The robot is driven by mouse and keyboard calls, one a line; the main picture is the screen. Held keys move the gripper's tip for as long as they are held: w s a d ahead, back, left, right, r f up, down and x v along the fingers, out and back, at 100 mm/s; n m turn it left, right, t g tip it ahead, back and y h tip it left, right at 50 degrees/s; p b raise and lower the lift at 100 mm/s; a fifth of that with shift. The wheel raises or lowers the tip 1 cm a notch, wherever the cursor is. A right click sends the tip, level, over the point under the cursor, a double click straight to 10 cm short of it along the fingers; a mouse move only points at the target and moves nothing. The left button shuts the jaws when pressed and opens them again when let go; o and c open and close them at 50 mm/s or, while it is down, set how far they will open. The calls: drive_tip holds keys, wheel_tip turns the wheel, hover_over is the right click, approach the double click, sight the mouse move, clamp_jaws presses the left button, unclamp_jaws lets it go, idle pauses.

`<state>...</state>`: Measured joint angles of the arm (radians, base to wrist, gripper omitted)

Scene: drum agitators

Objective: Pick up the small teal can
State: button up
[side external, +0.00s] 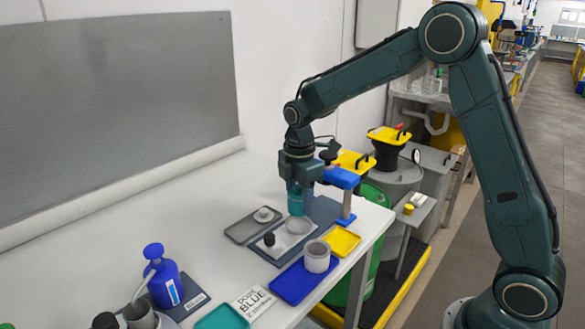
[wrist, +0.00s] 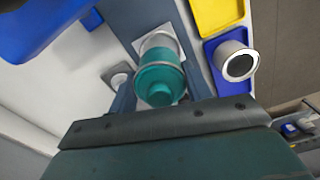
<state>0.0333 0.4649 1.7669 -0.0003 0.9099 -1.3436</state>
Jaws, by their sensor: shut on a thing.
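The small teal can (wrist: 162,80) sits between the two fingers of my gripper (wrist: 160,95) in the wrist view. The fingers are closed against its sides. In the side view the teal can (side external: 295,202) shows below my gripper (side external: 298,187), over the dark blue-grey mat (side external: 324,212). It looks upright there. Whether its bottom touches the surface below is hard to tell.
A blue stand (side external: 344,192) is close to the right of my gripper. Nearby are a grey tray (side external: 240,232), a round clear dish (side external: 299,226), a yellow tray (side external: 342,241) and a grey cup (side external: 316,257) on a blue tray (side external: 290,288). A blue pump bottle (side external: 163,280) stands front left.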

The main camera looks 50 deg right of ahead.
wheel_tip(320, 180, up, 15)
idle(0.4)
idle(0.5)
drive_tip(key=s+d+f, duration=0.3)
drive_tip(key=s+f, duration=0.7)
drive_tip(key=f, duration=0.4)
drive_tip(key=shift+s, duration=0.25)
drive_tip(key=shift+f, duration=0.1)
drive_tip(key=shift+f, duration=2.85)
drive_tip(key=shift+f, duration=0.4)
idle(0.4)
